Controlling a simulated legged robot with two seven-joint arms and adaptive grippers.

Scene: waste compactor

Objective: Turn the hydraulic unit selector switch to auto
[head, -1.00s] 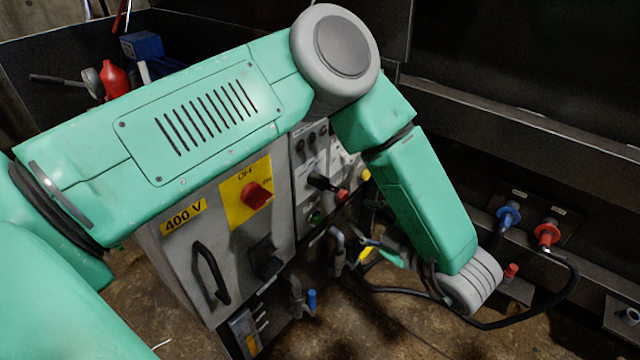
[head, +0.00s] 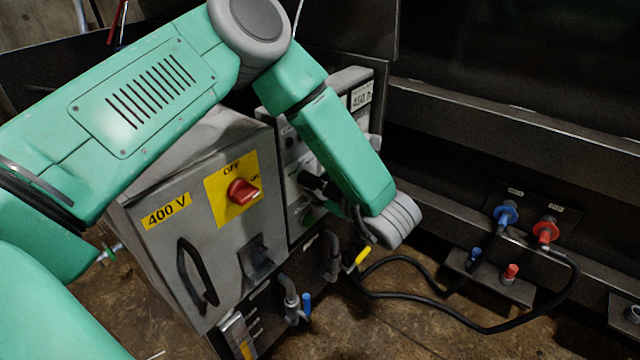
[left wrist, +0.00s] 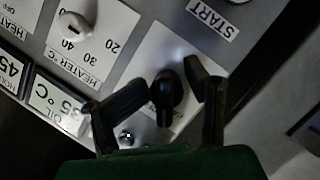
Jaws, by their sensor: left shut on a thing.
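The black selector switch (left wrist: 167,98) stands on a white plate on the control panel in the left wrist view. The plate's lettering is mostly hidden. My left gripper (left wrist: 172,83) has a dark finger on each side of the switch and is shut on it. In the head view my green left forearm covers much of the control panel (head: 294,172), so the fingers and switch cannot be made out clearly there. My right gripper is not in view.
A grey cabinet (head: 215,248) with a red OFF switch (head: 243,191) and black handle (head: 197,272) stands left of the panel. A heater dial (left wrist: 74,30) and displays are near the gripper. Hoses (head: 460,318) lie at right.

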